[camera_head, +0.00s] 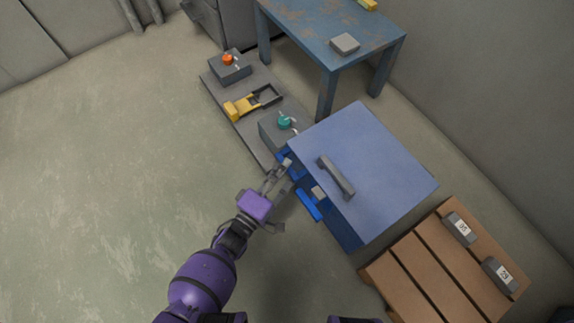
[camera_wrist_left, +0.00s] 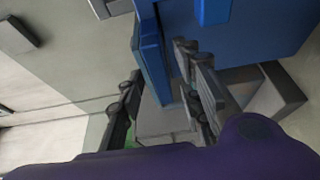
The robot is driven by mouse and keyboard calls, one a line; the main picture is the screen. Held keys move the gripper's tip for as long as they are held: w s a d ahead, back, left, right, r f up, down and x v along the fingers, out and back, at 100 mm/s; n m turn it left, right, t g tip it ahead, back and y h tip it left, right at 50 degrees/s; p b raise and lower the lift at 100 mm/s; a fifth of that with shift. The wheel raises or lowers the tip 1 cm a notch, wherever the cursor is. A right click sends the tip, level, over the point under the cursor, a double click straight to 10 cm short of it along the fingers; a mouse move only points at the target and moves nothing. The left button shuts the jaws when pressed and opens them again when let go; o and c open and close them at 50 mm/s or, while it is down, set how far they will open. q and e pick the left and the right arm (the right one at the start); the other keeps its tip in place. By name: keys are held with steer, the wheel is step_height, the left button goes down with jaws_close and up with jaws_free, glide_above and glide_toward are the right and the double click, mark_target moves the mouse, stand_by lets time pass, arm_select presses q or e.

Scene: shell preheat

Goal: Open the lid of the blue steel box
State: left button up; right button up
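The blue steel box (camera_head: 340,228) stands right of centre in the head view. Its blue-grey lid (camera_head: 385,165) seems to lie flat on top, with a dark grey handle (camera_head: 335,177) near the left edge. A brighter blue bar (camera_head: 308,204) sticks out from the front. My left gripper (camera_head: 284,194) is open at the box's front, below the lid edge, fingers apart. In the left wrist view, a blue panel (camera_wrist_left: 152,58) reaches down between the spread fingers (camera_wrist_left: 160,88); I cannot tell whether they touch it. My right gripper is not in view.
A grey platform (camera_head: 222,95) behind the box holds a yellow piece (camera_head: 240,107) and units with orange (camera_head: 228,59) and teal knobs (camera_head: 285,122). A worn blue table (camera_head: 320,22) stands beyond. A wooden slatted stand (camera_head: 425,262) is at the right. The left floor is clear.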

arm_select(q)
steer(key=shift+x, duration=0.85)
jaws_close()
